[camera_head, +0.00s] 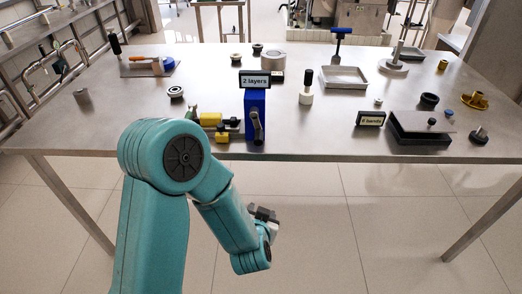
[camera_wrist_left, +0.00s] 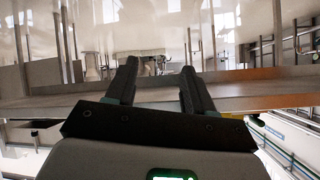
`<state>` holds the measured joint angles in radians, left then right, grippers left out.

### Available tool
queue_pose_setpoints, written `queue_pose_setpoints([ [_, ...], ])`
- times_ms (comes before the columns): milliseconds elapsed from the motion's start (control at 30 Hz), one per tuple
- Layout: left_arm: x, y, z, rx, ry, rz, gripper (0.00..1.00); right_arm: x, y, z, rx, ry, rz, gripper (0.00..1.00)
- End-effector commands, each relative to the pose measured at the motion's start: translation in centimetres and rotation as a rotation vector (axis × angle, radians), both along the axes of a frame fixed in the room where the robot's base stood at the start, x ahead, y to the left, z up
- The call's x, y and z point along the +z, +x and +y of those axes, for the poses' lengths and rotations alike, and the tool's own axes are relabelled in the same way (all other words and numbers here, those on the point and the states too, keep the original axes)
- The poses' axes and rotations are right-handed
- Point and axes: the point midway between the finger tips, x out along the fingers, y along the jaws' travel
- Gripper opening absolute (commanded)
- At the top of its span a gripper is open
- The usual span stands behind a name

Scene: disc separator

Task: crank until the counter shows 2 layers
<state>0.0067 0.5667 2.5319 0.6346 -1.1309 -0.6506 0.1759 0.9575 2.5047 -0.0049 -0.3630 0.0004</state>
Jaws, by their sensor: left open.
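A blue upright device (camera_head: 255,112) stands near the table's front edge, with a dark crank handle (camera_head: 257,126) on its front. A small dark panel (camera_head: 255,80) reading "2 layers" shows at its top; I cannot tell whether it is a counter or a card. My left gripper (camera_head: 265,214) is low in front of the table, below and apart from the crank. In the left wrist view the left gripper (camera_wrist_left: 160,72) is open, with nothing between its fingers. My right gripper is not in view.
Yellow and black parts (camera_head: 217,125) adjoin the blue device on the left. A white-and-black piece (camera_head: 306,88) stands to its right, near a "bands" sign (camera_head: 371,118) and a dark box (camera_head: 418,128). A grey tray (camera_head: 344,84) lies behind. The table front (camera_head: 330,143) is clear between them.

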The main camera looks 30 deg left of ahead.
Motion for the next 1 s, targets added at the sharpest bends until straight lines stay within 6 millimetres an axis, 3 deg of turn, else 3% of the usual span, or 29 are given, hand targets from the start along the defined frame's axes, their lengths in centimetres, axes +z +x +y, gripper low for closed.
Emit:
queue_pose_setpoints([
  [33, 1.4, 0.7, 0.9, 0.044, 0.059, -0.106, 0.53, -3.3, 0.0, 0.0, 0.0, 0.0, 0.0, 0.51],
  [200, 9.4, -0.6, 2.6, 0.207, 0.13, -0.423, 0.53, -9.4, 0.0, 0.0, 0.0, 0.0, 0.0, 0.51],
  [300, 11.9, -2.0, 1.9, 0.226, 0.065, -0.557, 0.53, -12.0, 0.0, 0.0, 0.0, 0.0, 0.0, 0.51],
  [433, 13.9, -2.8, 0.8, 0.198, 0.014, -0.656, 0.53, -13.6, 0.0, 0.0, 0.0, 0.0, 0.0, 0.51],
  [533, 14.4, -2.8, 0.4, 0.183, 0.004, -0.67, 0.53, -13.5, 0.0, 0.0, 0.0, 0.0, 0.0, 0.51],
  [667, 14.9, -1.7, 0.9, 0.182, 0.008, -0.666, 0.53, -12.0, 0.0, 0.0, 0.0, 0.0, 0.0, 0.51],
  [1000, 15.4, 1.3, 2.7, 0.182, 0.015, -0.66, 0.53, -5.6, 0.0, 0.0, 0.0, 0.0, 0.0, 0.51],
])
